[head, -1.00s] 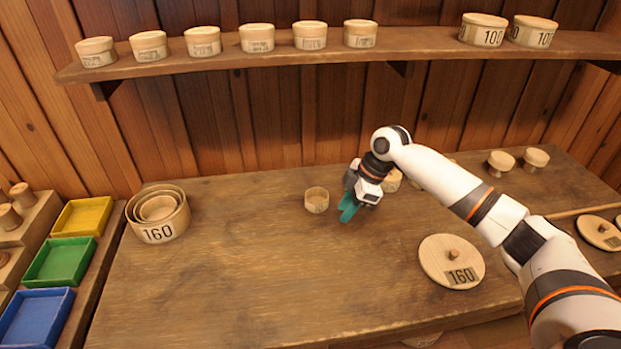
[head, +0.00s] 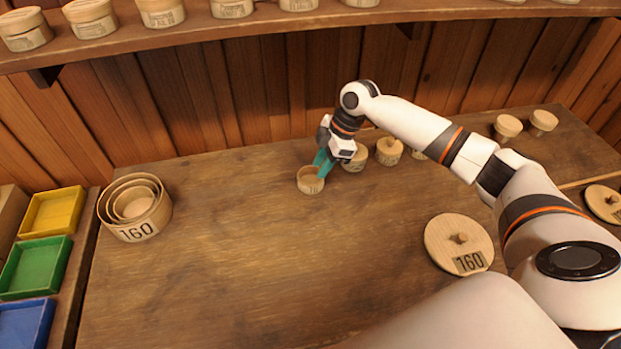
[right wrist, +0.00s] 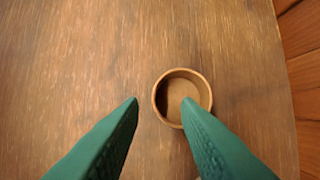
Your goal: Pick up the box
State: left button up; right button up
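A small open round wooden box (head: 310,187) stands upright near the middle of the table; it looks empty. My right gripper (head: 322,162), with teal fingers, is just above and behind it, pointing down. The right wrist view shows the fingers (right wrist: 161,101) apart with nothing between them. There the same box (right wrist: 206,88) is ahead and to the right, and the right fingertip overlaps its near rim. I cannot tell whether that finger touches it. My left gripper is not in view.
Nested open boxes marked 160 (head: 154,222) stand at the left. A large lid marked 160 (head: 446,232) lies at the right. Coloured trays (head: 38,264) are far left. The table's front middle is bare.

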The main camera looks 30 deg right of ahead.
aim_at(316, 180)
jog(key=shift+a+f, duration=0.1)
jog(key=shift+f, duration=0.2)
jog(key=x, duration=0.1)
jog(key=p+x, duration=0.1)
jog(key=x, duration=0.1)
jog(key=p+x, duration=0.1)
jog(key=shift+s+f, duration=0.2)
jog(key=shift+s, duration=0.1)
jog(key=shift+w+a+f, duration=0.1)
jog(key=shift+a+f, duration=0.05)
jog(key=shift+f, duration=0.2)
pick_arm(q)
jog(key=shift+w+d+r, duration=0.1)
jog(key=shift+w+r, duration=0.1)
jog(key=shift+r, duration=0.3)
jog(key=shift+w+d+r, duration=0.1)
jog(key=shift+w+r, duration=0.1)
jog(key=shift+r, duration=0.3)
pick_arm(e)
grip_shut()
